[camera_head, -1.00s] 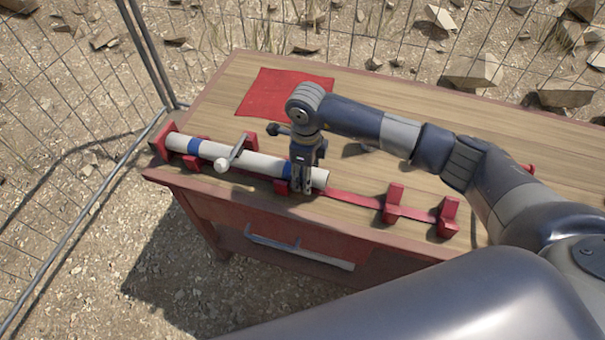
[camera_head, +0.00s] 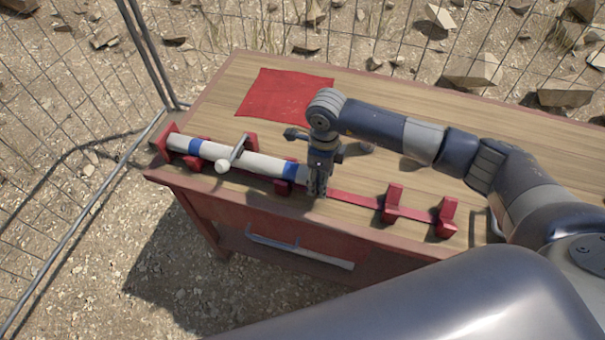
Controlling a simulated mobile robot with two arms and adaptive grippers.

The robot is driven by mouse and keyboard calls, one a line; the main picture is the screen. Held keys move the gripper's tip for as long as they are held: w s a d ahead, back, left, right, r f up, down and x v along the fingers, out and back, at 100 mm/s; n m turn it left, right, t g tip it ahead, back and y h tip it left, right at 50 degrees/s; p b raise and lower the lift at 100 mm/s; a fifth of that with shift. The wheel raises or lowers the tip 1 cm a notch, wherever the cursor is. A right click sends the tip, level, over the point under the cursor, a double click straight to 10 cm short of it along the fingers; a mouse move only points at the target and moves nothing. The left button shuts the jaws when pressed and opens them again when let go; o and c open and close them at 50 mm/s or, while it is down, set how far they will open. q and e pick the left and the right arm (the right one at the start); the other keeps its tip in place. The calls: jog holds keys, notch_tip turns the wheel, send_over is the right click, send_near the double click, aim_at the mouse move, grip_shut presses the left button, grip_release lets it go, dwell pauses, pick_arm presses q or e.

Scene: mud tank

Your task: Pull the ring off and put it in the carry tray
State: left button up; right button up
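A white pipe (camera_head: 218,152) with blue bands lies along the front of the wooden bench in red supports. A handled fitting (camera_head: 238,150) crosses it near its middle. My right gripper (camera_head: 317,192) points down at the pipe's right end, past the right blue band (camera_head: 290,170), and covers that end. Its fingers look close together, but I cannot tell whether they hold anything. I cannot make out a ring; it may be hidden by the gripper. No carry tray is clearly recognisable. My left gripper is not in view.
A red mat (camera_head: 285,94) lies flat at the back left of the bench (camera_head: 215,115). Empty red supports (camera_head: 392,204) stand on the red rail to the right. A handle bar (camera_head: 300,252) runs along the bench front. A wire fence stands at the left and behind.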

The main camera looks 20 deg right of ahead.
jog(key=shift+s+d, duration=0.75)
jog(key=shift+d, duration=0.3)
jog(key=shift+s+d, duration=0.7)
jog(key=shift+d, duration=0.35)
notch_tip(320, 180, up, 8)
jog(key=p, duration=0.4)
jog(key=shift+f+p, duration=0.25)
jog(key=shift+p, duration=0.15)
